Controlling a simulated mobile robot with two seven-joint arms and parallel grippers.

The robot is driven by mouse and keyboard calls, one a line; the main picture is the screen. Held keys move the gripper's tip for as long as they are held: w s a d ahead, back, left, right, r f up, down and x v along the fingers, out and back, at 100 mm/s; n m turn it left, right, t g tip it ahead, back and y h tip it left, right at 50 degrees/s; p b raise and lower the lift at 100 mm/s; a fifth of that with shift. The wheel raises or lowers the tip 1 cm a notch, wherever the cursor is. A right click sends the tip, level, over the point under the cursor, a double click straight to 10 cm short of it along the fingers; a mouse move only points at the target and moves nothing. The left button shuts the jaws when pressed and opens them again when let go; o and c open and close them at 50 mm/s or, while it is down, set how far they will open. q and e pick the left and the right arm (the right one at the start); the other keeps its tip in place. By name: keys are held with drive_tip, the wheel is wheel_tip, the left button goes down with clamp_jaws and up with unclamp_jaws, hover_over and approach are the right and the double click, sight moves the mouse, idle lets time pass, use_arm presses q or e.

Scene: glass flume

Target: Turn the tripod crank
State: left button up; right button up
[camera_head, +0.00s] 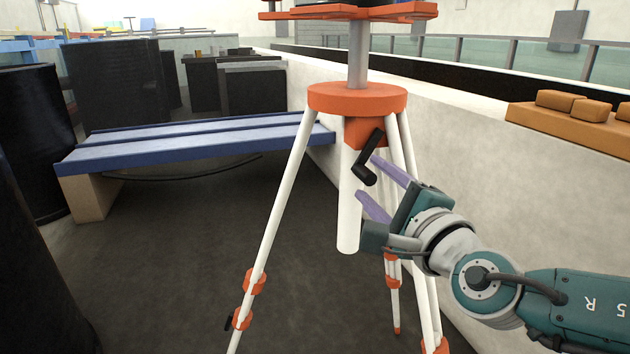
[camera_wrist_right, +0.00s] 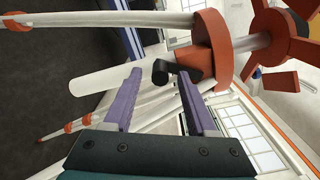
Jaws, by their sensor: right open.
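The tripod (camera_head: 357,98) has an orange head and white legs, and stands upright in the middle of the head view. Its black crank (camera_head: 366,160) sticks out from the orange block below the head, with its handle end hanging down. My right gripper (camera_head: 367,178) is open, its purple fingers pointing at the crank from the right. In the right wrist view the crank (camera_wrist_right: 178,75) lies just past the fingertips, roughly between them. I cannot tell whether a finger touches it. The right gripper (camera_wrist_right: 160,85) holds nothing. My left gripper is not in view.
A blue bench (camera_head: 190,145) stands behind the tripod to the left. A pale wall (camera_head: 470,130) runs along the right, with orange blocks (camera_head: 575,110) on top. Dark cabinets (camera_head: 115,85) stand at the left. The dark floor around the tripod legs is clear.

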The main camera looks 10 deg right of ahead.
drive_tip(key=shift+s, duration=0.3)
drive_tip(key=s+p, duration=0.3)
drive_tip(key=s, duration=0.6)
drive_tip(key=shift+s+d, duration=0.15)
drive_tip(key=shift+d, duration=0.25)
